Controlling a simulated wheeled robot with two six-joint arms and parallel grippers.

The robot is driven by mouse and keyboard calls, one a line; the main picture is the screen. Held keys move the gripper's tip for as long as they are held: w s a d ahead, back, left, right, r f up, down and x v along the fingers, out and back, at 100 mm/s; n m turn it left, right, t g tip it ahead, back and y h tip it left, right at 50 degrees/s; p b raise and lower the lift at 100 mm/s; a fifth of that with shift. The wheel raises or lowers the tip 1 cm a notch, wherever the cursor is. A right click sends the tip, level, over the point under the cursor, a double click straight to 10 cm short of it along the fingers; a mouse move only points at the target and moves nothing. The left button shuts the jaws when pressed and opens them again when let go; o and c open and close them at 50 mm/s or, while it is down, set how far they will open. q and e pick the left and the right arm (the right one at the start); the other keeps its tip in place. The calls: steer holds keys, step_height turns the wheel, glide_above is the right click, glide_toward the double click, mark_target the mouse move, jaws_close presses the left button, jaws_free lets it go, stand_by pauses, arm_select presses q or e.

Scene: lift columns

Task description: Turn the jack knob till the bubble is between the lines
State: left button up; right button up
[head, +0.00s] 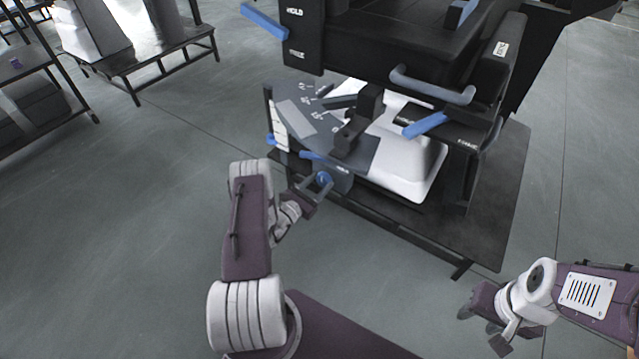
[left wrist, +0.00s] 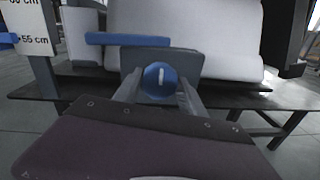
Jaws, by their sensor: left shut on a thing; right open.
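The blue jack knob (left wrist: 160,80) faces me in the left wrist view, with a short white mark standing about upright on it. It sits on the front of a dark grey block below the machine's table, and it also shows in the head view (head: 323,178). My left gripper (head: 318,184) is shut on the knob, one finger on each side; its fingers also show in the left wrist view (left wrist: 160,92). My right gripper (head: 484,332) is open and empty at the lower right, away from the machine. I cannot make out a bubble or its lines in either view.
The machine stands on a dark bench (head: 490,215). A blue lever (left wrist: 140,38) lies just above the knob. A white height scale (left wrist: 28,45) with cm marks stands left of it. Grey floor is clear between my arms; racks (head: 150,65) stand at upper left.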

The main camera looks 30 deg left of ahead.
arm_select(q)
steer(key=n, duration=0.4)
steer(key=shift+n+p, duration=0.3)
steer(key=shift+p, duration=0.05)
steer(key=n, duration=0.4)
steer(key=shift+f+n+t+y, duration=0.1)
steer(key=shift+n+t+y, duration=0.2)
steer(key=n, duration=0.5)
steer(key=shift+a+f+p, duration=0.1)
steer(key=shift+p, duration=0.2)
steer(key=shift+f+n+y, duration=0.1)
steer(key=shift+n+y, duration=0.3)
steer(key=shift+n, duration=2)
steer(key=o, duration=1.4)
